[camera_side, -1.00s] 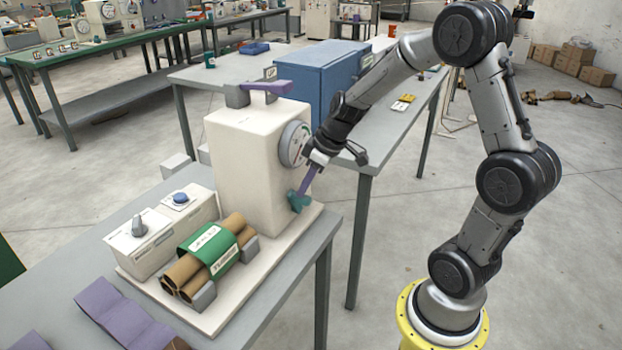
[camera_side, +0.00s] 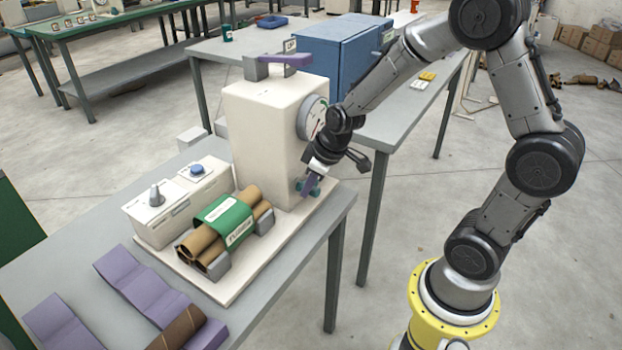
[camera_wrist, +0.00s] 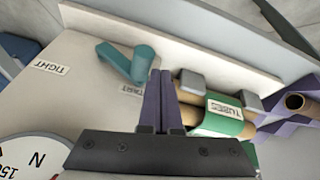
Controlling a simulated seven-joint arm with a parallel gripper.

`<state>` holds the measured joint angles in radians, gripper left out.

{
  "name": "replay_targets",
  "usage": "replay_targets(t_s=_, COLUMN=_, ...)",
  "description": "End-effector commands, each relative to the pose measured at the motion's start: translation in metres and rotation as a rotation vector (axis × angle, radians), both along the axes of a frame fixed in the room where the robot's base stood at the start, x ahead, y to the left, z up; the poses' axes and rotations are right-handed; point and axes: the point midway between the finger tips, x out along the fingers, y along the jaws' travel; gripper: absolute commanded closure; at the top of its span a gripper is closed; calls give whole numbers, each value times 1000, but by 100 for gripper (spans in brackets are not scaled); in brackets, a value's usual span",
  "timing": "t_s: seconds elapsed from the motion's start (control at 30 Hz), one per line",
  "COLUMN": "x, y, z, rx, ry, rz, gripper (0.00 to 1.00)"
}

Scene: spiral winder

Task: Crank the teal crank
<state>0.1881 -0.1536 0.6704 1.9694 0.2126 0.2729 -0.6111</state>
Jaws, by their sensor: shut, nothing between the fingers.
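The teal crank (camera_wrist: 118,60) is on the face of the cream winder box (camera_side: 267,140). In the wrist view its arm runs right to a round upright knob (camera_wrist: 144,62). My gripper (camera_wrist: 161,72) has purple fingers pressed together, with nothing between them. In the wrist view the fingertips are just right of the knob; I cannot tell whether they touch it. In the side view my gripper (camera_side: 306,193) points down in front of the crank (camera_side: 315,188) and hides part of it.
A dial (camera_side: 313,117) is on the box above the crank. Cardboard tubes with a green band (camera_side: 224,218) lie in grey holders on the base board. Switch boxes (camera_side: 160,213) stand beside them. Purple cradles (camera_side: 140,285) lie at the front. A "TIGHT" label (camera_wrist: 49,68) is near the crank.

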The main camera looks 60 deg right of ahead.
Motion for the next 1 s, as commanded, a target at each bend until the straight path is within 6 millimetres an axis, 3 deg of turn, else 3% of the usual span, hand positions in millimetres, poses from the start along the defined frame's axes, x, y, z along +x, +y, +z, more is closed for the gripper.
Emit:
replay_targets(t_s=0.77, x=0, y=6, z=-9, rx=0, ry=0, rz=0, gripper=100)
replay_targets(t_s=1.0, x=1, y=4, z=4, rx=0, ry=-4, rz=1, gripper=100)
